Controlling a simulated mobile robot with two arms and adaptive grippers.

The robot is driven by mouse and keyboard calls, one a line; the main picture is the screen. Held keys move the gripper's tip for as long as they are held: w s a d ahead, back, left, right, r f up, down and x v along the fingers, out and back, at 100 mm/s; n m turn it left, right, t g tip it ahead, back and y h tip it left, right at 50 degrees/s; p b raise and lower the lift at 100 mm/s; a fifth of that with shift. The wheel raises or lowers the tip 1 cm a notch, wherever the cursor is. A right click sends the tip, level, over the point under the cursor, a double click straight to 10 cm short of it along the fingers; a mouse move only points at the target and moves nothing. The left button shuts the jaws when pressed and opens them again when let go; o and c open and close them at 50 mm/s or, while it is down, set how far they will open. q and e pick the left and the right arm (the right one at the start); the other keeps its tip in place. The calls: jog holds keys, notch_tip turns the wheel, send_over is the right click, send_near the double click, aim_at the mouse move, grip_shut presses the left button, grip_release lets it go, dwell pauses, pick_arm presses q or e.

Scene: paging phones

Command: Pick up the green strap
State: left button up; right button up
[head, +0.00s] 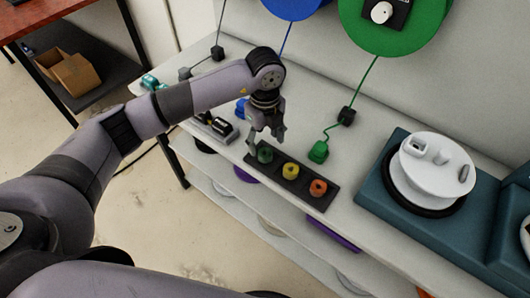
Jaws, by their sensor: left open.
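A black tray (318,201) on the white shelf holds three small ring-shaped pieces in a row. The green strap (265,155) looks like a small dark green roll at the tray's left end. My left gripper (265,141) points down, open, just above and behind the green roll. Its fingers partly overlap the roll's upper edge in the head view, and I cannot tell whether they touch it. My right gripper is not in view.
A yellow roll (290,171) and an orange roll (318,187) share the tray. A white round device (432,172) stands on a teal base at the right.

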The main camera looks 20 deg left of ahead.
aim_at(266, 153)
pick_arm(q)
notch_tip(266, 153, down, 5)
jog(key=shift+d+r+p, duration=0.1)
jog(key=shift+d+p, duration=0.05)
jog(key=shift+p, duration=0.45)
jog(key=shift+c, duration=0.6)
jog(key=c, duration=0.8)
